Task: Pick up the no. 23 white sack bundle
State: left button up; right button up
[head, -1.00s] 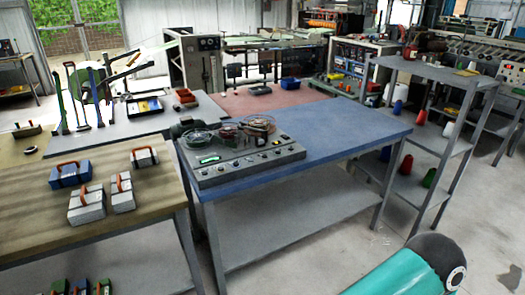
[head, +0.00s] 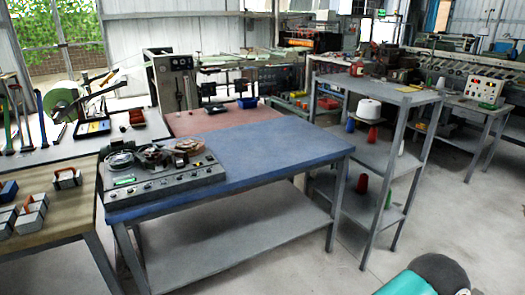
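Several block-like bundles with orange-brown bands sit on the wooden-topped table (head: 60,222) at the left edge of the head view. A pale grey-white bundle (head: 67,178) stands toward the back. Another pale bundle (head: 29,221) lies nearer, close to others partly cut off by the frame. A blue bundle (head: 8,191) is at the far left edge. I cannot read any number, so I cannot tell which is no. 23. Neither of my grippers is in view.
A blue-topped table (head: 265,155) carries a grey control box (head: 160,182) with dials; its right part is bare. A grey shelf unit (head: 385,155) with coloured cones stands at right. Concrete floor (head: 310,262) is open in front.

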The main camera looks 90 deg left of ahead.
aim_at(73, 178)
jog(key=z, duration=0.65)
jog(key=i, duration=0.2)
jog(key=u, duration=3.5)
jog(key=i, duration=0.35)
jog(key=u, duration=1.85)
jog(key=k, duration=0.55)
jog(key=u, duration=0.55)
jog(key=i, duration=1.6)
jog(key=z, duration=0.5)
